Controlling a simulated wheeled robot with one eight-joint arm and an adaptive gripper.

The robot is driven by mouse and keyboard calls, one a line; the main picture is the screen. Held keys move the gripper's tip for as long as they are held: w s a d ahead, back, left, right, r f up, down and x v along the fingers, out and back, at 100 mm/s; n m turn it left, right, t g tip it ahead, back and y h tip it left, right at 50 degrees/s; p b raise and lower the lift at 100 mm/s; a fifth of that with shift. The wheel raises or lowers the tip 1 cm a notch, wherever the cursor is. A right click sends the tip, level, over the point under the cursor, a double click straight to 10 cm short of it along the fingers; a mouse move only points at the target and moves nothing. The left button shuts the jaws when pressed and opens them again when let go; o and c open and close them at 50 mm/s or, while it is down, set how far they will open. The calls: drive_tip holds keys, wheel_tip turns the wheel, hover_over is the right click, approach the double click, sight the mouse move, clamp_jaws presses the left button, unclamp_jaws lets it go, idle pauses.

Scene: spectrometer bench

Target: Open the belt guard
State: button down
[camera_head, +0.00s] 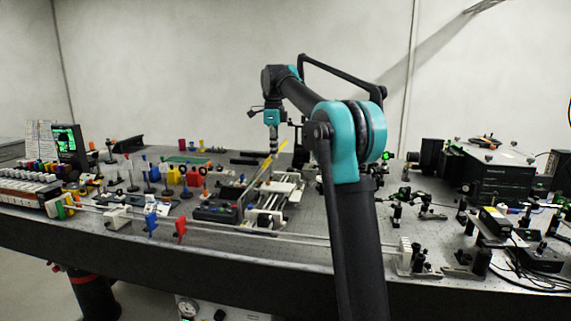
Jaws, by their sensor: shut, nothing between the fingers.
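My gripper (274,150) points down over the middle of the optical bench, at the end of my black and teal arm. It is shut and holds nothing. Just below it a thin yellow bar (262,167) slants up to the right, above a silver stage assembly (278,189). The fingertips look close to the bar's upper end, but I cannot tell whether they touch it. No part is clearly recognisable as the belt guard; the yellow bar may belong to it. My forearm and elbow cover the area right of the stage.
A dark control box (215,211) sits left of the stage. Long rails (260,234) run along the bench front. Colored blocks and posts crowd the left. Black optics mounts and a large black instrument (490,178) stand at right. Free room lies above the bench.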

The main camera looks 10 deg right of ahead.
drive_tip(key=w+a+r, duration=0.2)
drive_tip(key=a+r, duration=0.1)
drive_tip(key=a, duration=0.4)
drive_tip(key=shift+w+a+r, duration=0.15)
drive_tip(key=shift+w+a, duration=0.1)
drive_tip(key=shift+a, duration=0.15)
drive_tip(key=shift+d, duration=0.1)
